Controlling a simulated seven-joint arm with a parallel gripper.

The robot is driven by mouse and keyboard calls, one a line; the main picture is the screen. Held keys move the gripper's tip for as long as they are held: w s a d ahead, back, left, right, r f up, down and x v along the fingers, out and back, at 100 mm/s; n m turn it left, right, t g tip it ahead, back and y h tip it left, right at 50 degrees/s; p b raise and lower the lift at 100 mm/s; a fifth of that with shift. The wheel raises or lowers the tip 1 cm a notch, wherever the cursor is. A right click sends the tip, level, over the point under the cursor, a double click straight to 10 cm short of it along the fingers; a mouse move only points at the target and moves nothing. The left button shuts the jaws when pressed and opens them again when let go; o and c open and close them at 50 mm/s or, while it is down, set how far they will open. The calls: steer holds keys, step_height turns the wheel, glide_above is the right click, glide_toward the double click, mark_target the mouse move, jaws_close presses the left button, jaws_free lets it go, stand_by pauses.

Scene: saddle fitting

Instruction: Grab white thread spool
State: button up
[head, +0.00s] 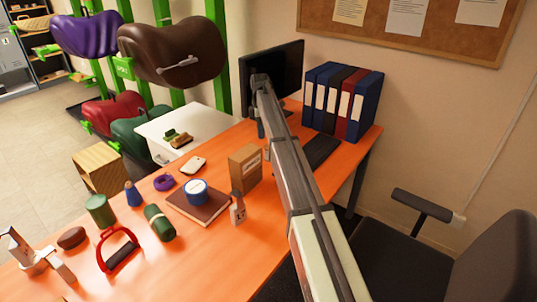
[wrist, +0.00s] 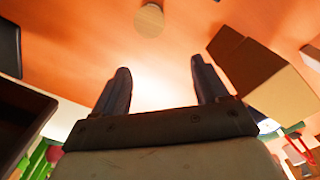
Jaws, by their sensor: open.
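In the wrist view a round, pale tan disc (wrist: 148,20) lies on the orange desk at the top edge. It may be the top of the thread spool, but I cannot tell. I cannot make out a clear white spool in the head view, where my arm hides part of the desk. My gripper (wrist: 160,68) is open, with both dark fingers apart and nothing between them. The disc is beyond the fingertips, not touching them. In the head view my gripper (head: 261,130) is above the desk, in front of the monitor.
A cardboard box (head: 245,170) stands left of my arm; a box-shaped thing (wrist: 255,72) shows right of the fingers in the wrist view. The monitor (head: 285,70), keyboard (head: 322,150) and binders (head: 340,100) are behind and right. A book (head: 183,206) and several small items crowd the left.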

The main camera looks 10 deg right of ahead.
steer(key=d, duration=0.4)
steer(key=f, duration=0.4)
steer(key=f+n, duration=0.1)
steer(key=f, duration=0.4)
steer(key=w+f+n, duration=0.1)
steer(key=f, duration=0.3)
steer(key=shift+a+f, duration=0.25)
steer(key=c, duration=1)
steer(key=shift+r, duration=0.15)
